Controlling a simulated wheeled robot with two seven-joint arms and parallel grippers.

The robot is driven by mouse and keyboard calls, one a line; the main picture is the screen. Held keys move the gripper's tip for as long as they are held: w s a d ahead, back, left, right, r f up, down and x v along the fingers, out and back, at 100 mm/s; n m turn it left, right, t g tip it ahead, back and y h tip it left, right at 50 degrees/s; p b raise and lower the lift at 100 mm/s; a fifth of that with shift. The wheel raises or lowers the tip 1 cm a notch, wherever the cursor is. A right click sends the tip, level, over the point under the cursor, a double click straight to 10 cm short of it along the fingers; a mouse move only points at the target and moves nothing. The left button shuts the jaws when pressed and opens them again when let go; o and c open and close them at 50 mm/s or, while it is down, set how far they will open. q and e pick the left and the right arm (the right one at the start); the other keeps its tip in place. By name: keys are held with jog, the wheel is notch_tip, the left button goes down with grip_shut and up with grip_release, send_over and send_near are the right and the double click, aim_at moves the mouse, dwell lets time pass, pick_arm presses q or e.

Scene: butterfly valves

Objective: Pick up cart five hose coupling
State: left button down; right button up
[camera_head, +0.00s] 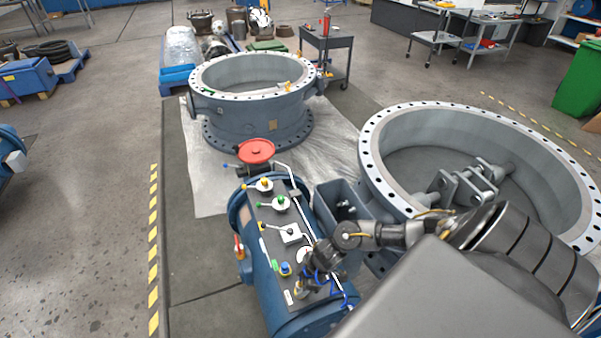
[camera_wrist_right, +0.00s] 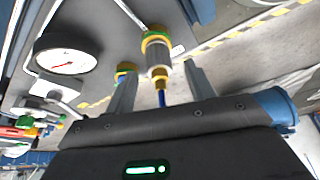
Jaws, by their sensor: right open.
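The hose coupling (camera_wrist_right: 158,58) shows in the right wrist view as a grey ribbed cylinder with yellow and green bands and a blue hose at its near end. My right gripper (camera_wrist_right: 160,73) is open, with one finger on each side of the coupling and visible gaps between. In the head view my right gripper (camera_head: 306,284) reaches down at the right edge of the blue cart's dark panel (camera_head: 270,225); the arm partly hides that area. Whether the fingers touch the coupling cannot be told there. My left gripper is not in view.
A blue-and-yellow fitting (camera_wrist_right: 124,68) lies close behind one finger. A round gauge (camera_wrist_right: 67,58) sits on the panel. Valve handles and a red handwheel (camera_head: 256,151) stand further along the cart. A large flanged valve body (camera_head: 375,165) stands at the right.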

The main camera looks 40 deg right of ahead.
jog(key=shift+x, duration=0.85)
jog(key=c, duration=1)
